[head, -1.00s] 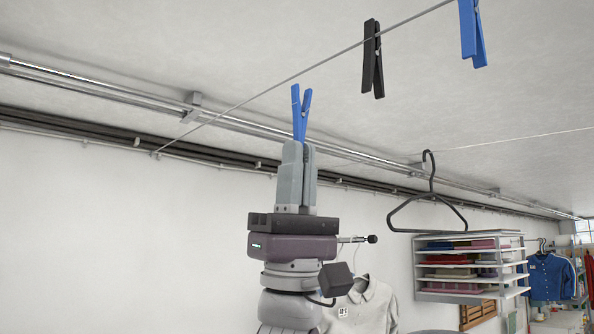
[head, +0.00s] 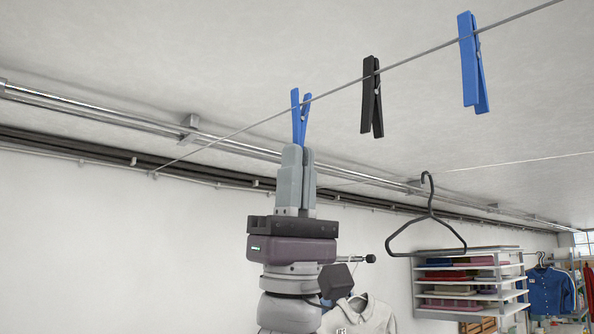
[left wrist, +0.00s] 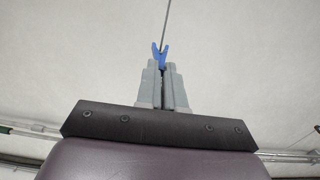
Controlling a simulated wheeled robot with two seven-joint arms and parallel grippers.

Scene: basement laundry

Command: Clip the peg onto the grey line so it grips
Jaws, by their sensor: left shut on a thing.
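My left gripper (head: 299,152) points up and is shut on a blue peg (head: 301,117), holding its lower end. The peg's two free ends stand spread in a V above the fingertips. The grey line (head: 420,55) runs from the wall at left up to the top right and crosses the V near its tips in the head view. In the left wrist view the line (left wrist: 167,18) comes down to the open mouth of the peg (left wrist: 160,54), above the gripper (left wrist: 162,75). I cannot tell whether it touches the peg. My right gripper is not in view.
A black peg (head: 371,97) and another blue peg (head: 472,62) hang on the line to the right. A black hanger (head: 427,222) hangs below a second thin line. A metal rail (head: 90,110) runs along the wall. A shelf unit (head: 466,282) stands at back right.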

